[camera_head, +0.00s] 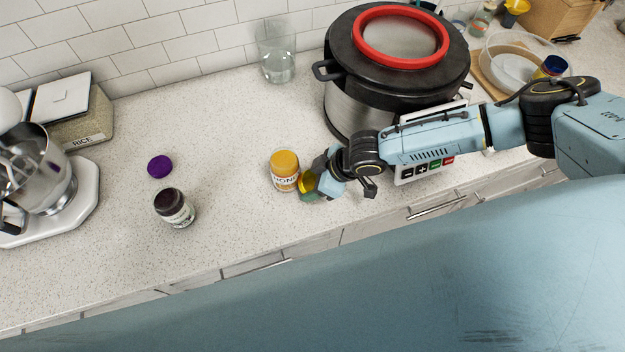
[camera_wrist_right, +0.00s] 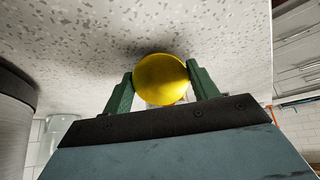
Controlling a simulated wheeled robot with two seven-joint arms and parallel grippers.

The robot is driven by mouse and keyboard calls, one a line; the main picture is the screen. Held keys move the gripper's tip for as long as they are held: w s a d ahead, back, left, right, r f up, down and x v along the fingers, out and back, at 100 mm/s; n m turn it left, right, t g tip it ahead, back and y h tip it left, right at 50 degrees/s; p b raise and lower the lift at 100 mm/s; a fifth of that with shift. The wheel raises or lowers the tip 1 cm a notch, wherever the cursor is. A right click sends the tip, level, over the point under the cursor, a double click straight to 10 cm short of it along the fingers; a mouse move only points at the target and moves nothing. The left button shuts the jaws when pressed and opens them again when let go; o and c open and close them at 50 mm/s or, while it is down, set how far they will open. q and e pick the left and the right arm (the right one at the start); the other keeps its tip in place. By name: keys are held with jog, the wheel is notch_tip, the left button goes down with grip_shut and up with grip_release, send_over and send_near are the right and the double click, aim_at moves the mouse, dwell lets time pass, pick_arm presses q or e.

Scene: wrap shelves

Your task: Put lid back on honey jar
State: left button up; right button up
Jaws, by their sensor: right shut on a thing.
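The honey jar (camera_head: 285,170) stands upright on the counter in the head view, with an orange-yellow top and a white label. My right gripper (camera_head: 309,184) is just right of the jar, low near the counter. It is shut on the round yellow lid (camera_wrist_right: 161,79), held between its green fingers in the right wrist view. The lid's yellow edge also shows beside the jar in the head view. Whether lid and jar touch, I cannot tell. My left gripper is not in view.
A large cooker (camera_head: 352,100) stands behind my right arm. A glass (camera_head: 277,62) is near the wall, a mixer (camera_head: 45,180) at far left. The counter between is clear.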

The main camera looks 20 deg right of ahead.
jog(key=shift+s+r, duration=0.1)
jog(key=shift+r, duration=0.05)
jog(key=shift+s+r, duration=0.15)
jog(key=shift+r, duration=0.05)
notch_tip(320, 180, up, 6)
jog(key=shift+s+r+b, duration=0.15)
jog(key=shift+r+b, duration=0.1)
jog(key=shift+b, duration=0.2)
jog(key=s+b, duration=0.2)
jog(key=s, duration=1.7)
jog(key=shift+d+b, duration=0.3)
jog(key=shift+s+f, duration=0.1)
